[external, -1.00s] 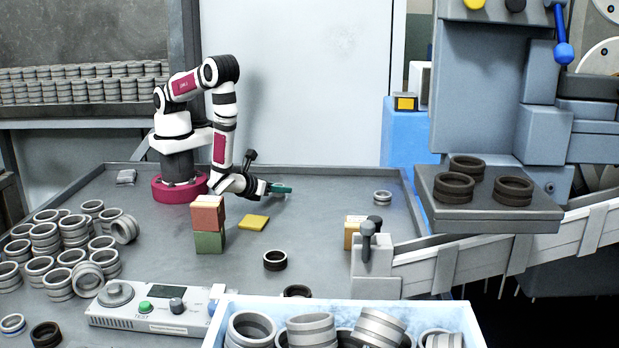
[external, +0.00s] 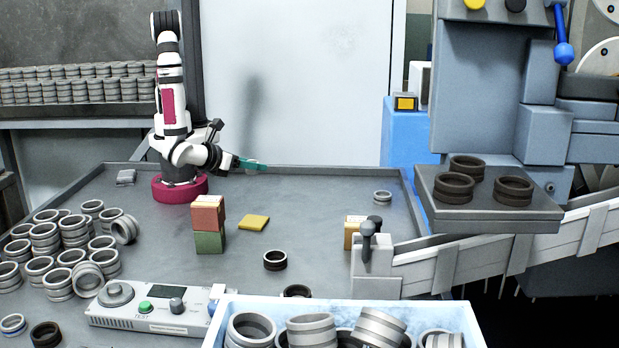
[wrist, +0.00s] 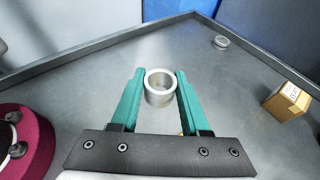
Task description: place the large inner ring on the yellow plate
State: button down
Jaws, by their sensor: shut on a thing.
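My gripper (external: 262,166) has teal fingers and is above the back part of the grey work table. In the wrist view the fingers (wrist: 159,92) are shut on a light grey metal ring (wrist: 160,99), which sits between their tips with its opening showing. I cannot make this ring out in the external view. The flat yellow plate (external: 254,222) lies on the table, in front of my gripper and right of the stacked blocks. The plate is clear on top, and the held ring is apart from it.
A red block (external: 208,213) sits on a green block (external: 210,242), left of the plate. A dark ring (external: 275,260) and a small grey ring (external: 382,197) lie on the table. Many rings (external: 72,227) are piled at left. A tan box (external: 352,231) stands at right.

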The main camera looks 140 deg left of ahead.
aim_at(252, 221)
jog(key=w+d+m+t+h, duration=0.2)
jog(key=w+d+m+t, duration=0.2)
jog(key=w+m+t, duration=0.35)
jog(key=shift+m+t+h, duration=0.4)
jog(key=shift+m+t, duration=0.05)
jog(key=shift+t, duration=0.4)
jog(key=f, duration=0.3)
jog(key=s+f, duration=0.1)
jog(key=f, duration=0.6)
jog(key=shift+s+d, duration=0.2)
jog(key=shift+s, duration=0.05)
jog(key=shift+f, duration=0.1)
jog(key=shift+c, duration=2)
grip_release()
